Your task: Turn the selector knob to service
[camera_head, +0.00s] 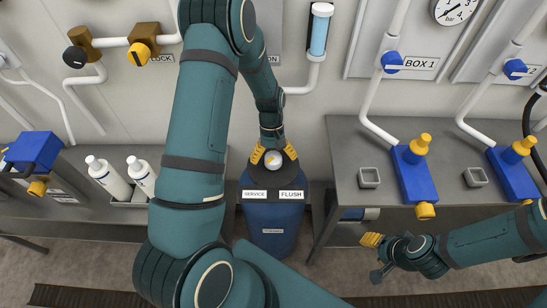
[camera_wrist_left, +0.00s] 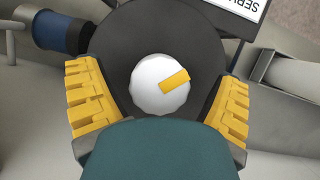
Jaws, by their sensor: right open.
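The selector knob (camera_head: 273,160) is a white round cap with a yellow pointer mark, on a black disc (camera_head: 263,174) atop a blue vessel (camera_head: 271,228). It also shows in the left wrist view (camera_wrist_left: 158,88), its yellow bar pointing right and slightly up. The SERVICE label (camera_head: 254,194) and FLUSH label (camera_head: 291,194) sit side by side at the front. My left gripper (camera_head: 274,153) is open, one yellow finger on each side of the knob, with gaps between. My right gripper (camera_head: 375,254) is open and empty, low at the right, away from the knob.
A grey table (camera_head: 344,140) at right carries blue valve blocks (camera_head: 414,178) with yellow knobs and small grey trays. A left bench (camera_head: 75,215) holds white bottles (camera_head: 107,177) and a blue unit (camera_head: 33,149). Pipes and a gauge (camera_head: 453,10) line the wall behind.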

